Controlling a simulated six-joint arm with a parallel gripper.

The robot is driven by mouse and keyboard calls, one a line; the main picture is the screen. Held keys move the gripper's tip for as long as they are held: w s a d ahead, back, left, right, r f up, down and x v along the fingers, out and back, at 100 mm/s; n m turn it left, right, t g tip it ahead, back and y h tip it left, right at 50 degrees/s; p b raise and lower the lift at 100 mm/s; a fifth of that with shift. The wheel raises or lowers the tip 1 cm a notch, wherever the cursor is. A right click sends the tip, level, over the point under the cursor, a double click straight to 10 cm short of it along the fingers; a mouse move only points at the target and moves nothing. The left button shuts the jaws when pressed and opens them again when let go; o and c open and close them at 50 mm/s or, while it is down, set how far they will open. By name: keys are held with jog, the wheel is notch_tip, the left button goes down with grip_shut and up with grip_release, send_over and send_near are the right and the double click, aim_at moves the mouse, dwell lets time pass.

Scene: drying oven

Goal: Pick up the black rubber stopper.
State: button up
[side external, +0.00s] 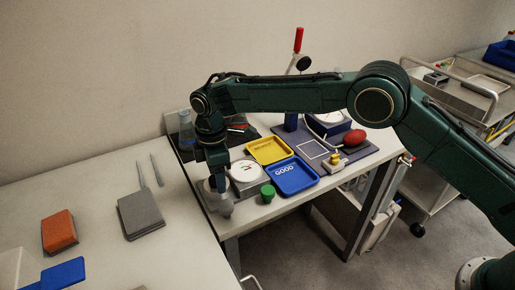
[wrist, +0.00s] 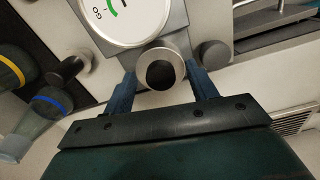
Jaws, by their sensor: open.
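My gripper (wrist: 163,90) is open, its two blue fingers spread to either side of a pale metal ring (wrist: 160,49). A dark round top, which looks like the black rubber stopper (wrist: 160,74), sits inside this ring, between the fingers in the wrist view. I cannot tell how deep it sits or whether a finger touches the ring. In the side external view my gripper (side external: 222,205) points down near the table's front edge and hides the stopper.
The white dial gauge (wrist: 118,12) stands close to the ring. A dark cylinder (wrist: 72,69) and banded bottles (wrist: 15,68) are at left in the wrist view. A green cap (side external: 267,193), blue tray (side external: 314,176) and yellow tray (side external: 250,151) lie right of my gripper.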

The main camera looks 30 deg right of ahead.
dwell(0.5)
jog(key=c, duration=1.1)
jog(key=shift+r, duration=4.95)
